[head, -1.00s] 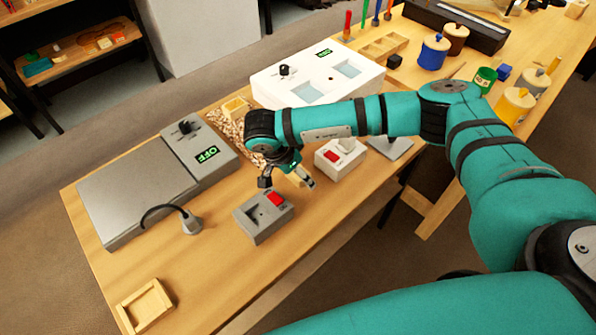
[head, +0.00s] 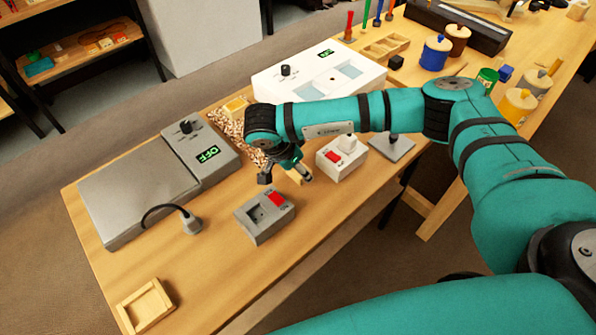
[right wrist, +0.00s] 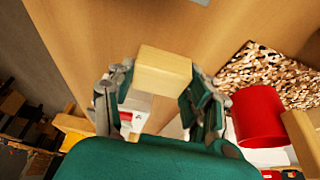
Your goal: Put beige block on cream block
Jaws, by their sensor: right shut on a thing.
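My right gripper (head: 287,175) is shut on a pale beige block (right wrist: 163,73). In the right wrist view the block sits between the two fingers; in the head view only a sliver of it shows at the fingers. The gripper is above the bench (head: 215,222), behind the grey switch box. A yellowish block (head: 235,107) lies at the speckled patch (head: 225,126) behind my right arm; I cannot tell whether it is the cream block. My left gripper is not in view.
The grey box with a red switch (head: 264,215) and the white box with a red switch (head: 341,156) stand close to the gripper. A grey unit reading OFF (head: 150,187) and a corded plug (head: 191,222) are left. A wooden tray (head: 146,306) is front left.

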